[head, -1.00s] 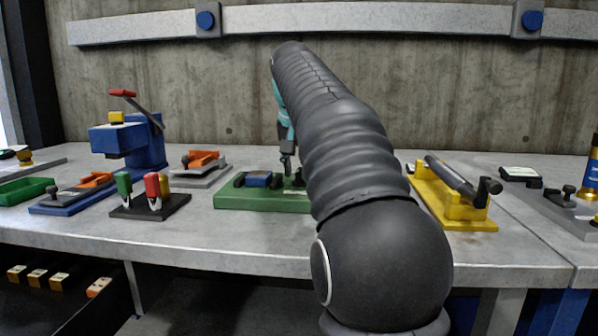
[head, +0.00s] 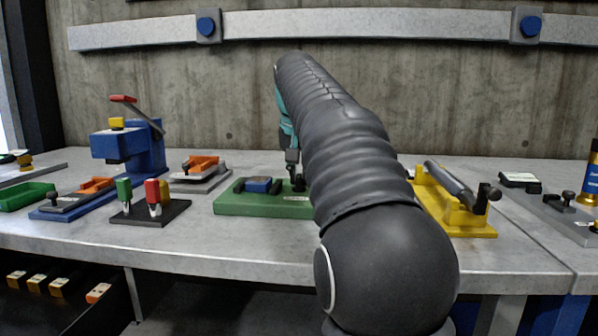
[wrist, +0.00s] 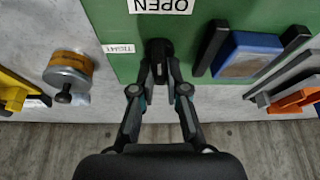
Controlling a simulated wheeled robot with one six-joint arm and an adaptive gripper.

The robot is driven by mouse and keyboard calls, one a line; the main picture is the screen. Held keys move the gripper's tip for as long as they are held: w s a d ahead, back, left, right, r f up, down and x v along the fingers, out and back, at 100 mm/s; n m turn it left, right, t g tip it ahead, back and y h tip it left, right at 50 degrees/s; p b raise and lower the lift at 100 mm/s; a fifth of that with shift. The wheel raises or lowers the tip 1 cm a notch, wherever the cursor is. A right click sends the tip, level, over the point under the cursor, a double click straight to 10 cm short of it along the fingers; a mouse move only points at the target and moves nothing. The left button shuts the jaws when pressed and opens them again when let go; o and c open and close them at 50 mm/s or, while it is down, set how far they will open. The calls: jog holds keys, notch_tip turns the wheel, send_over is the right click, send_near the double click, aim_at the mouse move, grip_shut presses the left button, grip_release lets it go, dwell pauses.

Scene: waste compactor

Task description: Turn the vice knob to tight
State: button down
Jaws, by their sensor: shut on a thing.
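The vice is a green base (head: 235,208) with a blue block (head: 257,185) between dark jaws, near the middle of the bench in the head view. In the wrist view the green base (wrist: 125,58) fills the upper middle, with the blue block (wrist: 250,55) to the right. A black vice knob (wrist: 159,48) stands on the green base near the white labels "OPEN" (wrist: 160,6) and "TIGHT" (wrist: 119,48). My gripper (wrist: 159,72) is shut on the knob, its fingertips around it. In the head view my gripper (head: 292,165) is partly hidden behind my arm.
A yellow fixture (head: 460,222) stands right of the vice. A black stand with green and red handles (head: 150,212) and a blue press (head: 130,145) stand to the left. A concrete wall (head: 220,90) rises behind. Bare bench lies in front of the vice.

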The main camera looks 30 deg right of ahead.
jog(key=n+p, duration=0.1)
jog(key=n, duration=0.1)
jog(key=n+y+p, duration=0.1)
jog(key=shift+r+n+p, duration=0.2)
jog(key=shift+n+p, duration=0.15)
jog(key=shift+n, duration=0.05)
jog(key=n+y, duration=0.1)
jog(key=n+p, duration=0.1)
jog(key=n, duration=0.1)
jog(key=shift+d+f+n+t+y, duration=0.1)
jog(key=shift+f+n+t+y, duration=0.05)
jog(key=shift+n+t+y, duration=0.2)
jog(key=n+y, duration=0.1)
jog(key=n, duration=0.1)
jog(key=n+g+y, duration=0.1)
jog(key=n, duration=0.2)
jog(key=shift+n+g+y, duration=0.55)
jog(key=shift+n+y, duration=0.1)
jog(key=shift+n, duration=1.7)
jog(key=c, duration=1.2)
grip_release()
